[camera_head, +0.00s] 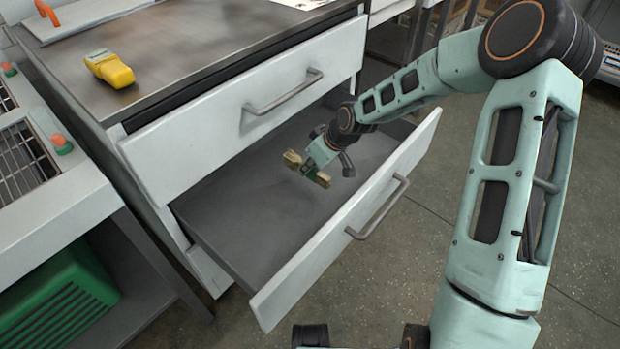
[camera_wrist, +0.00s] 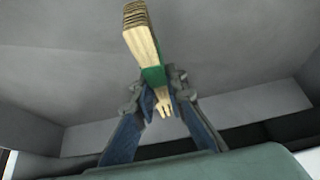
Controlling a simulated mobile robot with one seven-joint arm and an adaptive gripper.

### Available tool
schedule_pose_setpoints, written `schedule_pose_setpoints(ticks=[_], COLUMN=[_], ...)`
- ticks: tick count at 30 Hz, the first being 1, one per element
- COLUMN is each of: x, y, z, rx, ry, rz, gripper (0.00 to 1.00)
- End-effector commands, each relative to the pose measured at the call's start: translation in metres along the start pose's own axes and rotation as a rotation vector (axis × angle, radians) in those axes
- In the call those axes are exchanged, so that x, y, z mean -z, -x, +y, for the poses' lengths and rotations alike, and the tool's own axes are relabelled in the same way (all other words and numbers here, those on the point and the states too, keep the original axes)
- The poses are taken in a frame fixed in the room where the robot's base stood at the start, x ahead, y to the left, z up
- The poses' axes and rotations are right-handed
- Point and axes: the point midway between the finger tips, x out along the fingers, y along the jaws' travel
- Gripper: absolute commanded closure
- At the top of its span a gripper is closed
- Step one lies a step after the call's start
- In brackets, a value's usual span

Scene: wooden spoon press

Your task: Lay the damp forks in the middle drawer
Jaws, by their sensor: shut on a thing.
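A bundle of pale wooden forks (camera_head: 293,158) with a green band is between the fingers of my gripper (camera_head: 311,170). In the wrist view the forks (camera_wrist: 143,38) run up from the green band, and fork tines show below between the fingers of my gripper (camera_wrist: 157,90). The gripper is shut on the bundle at the band. The middle drawer (camera_head: 345,225) is pulled open, and my gripper is inside its outline, over the bare grey floor. I cannot tell whether the forks touch the floor. Part of the drawer is hidden by my arm and the top drawer.
The top drawer front (camera_head: 215,125) stands above the middle drawer's back part. A yellow device (camera_head: 110,68) lies on the metal countertop (camera_head: 180,45). A green crate (camera_head: 55,300) sits below the left bench. The visible drawer floor around the forks is clear.

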Motion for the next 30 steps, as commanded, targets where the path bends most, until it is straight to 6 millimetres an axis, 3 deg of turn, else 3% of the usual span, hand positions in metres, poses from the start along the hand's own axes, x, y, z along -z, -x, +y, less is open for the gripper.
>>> schedule_pose_setpoints(ticks=[9, 15, 27, 28, 30], x=[-0.008, -0.021, -0.024, -0.023, -0.023], y=[-0.022, -0.045, -0.049, -0.048, -0.048], z=[0.017, 0.016, 0.016, 0.016, 0.016], rx=[0.0, 0.0, 0.0, -0.001, 0.0], ry=[-0.004, 0.0, -0.001, -0.001, -0.001], rz=[0.001, 0.0, 0.001, 0.001, 0.0], gripper=[1.0, 1.0, 1.0, 0.85, 0.77])
